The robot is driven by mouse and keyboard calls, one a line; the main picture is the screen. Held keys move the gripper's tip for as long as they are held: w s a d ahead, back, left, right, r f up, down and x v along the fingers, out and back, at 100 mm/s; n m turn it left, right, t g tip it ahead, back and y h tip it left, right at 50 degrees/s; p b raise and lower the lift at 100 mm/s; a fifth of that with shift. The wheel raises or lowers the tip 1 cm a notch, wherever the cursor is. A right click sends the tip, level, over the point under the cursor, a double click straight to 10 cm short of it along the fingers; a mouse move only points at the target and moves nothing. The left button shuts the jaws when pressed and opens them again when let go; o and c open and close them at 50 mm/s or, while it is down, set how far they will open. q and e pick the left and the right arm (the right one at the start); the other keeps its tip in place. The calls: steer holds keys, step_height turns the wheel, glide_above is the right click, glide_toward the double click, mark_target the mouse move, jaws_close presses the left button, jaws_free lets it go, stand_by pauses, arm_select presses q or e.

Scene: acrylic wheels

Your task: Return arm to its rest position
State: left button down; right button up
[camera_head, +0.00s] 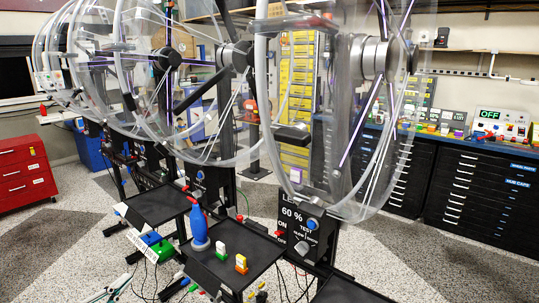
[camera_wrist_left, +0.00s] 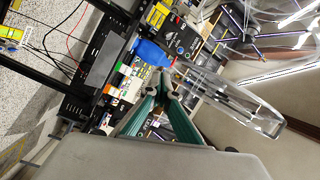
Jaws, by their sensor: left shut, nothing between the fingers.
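My left gripper (camera_head: 118,284) shows at the bottom left edge of the head view, low over the speckled floor and left of the work stands. In the left wrist view its green fingers (camera_wrist_left: 163,80) come together at the tips, with nothing between them. My right gripper is in neither view. The clear acrylic wheels (camera_head: 345,130) stand in a row on upright stands, well apart from the left gripper. A clear wheel rim (camera_wrist_left: 240,100) also shows in the left wrist view, beyond the fingers.
A black tray (camera_head: 262,262) holds a blue bottle (camera_head: 199,230) and small coloured switches. Another black tray (camera_head: 150,207) is behind it, with a green and blue item (camera_head: 158,246) near its front. A red drawer cabinet (camera_head: 25,172) stands left. Dark drawers (camera_head: 480,190) line the right. Cables hang below the trays.

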arm_select(q)
steer(key=s+d+f+n+g+y, duration=0.1)
steer(key=s+d+f+n+g, duration=0.2)
steer(key=s+d+f+n, duration=0.3)
steer(key=s+d+f+n+g+y, duration=0.2)
steer(key=s+d+f+n, duration=0.5)
steer(key=s+d+f, duration=0.5)
steer(key=s+f+g, duration=0.1)
steer(key=s+f, duration=0.4)
steer(key=f, duration=0.2)
steer(key=shift+s+d+f+g, duration=0.2)
steer(key=shift+s+g, duration=0.15)
steer(key=shift+g, duration=0.05)
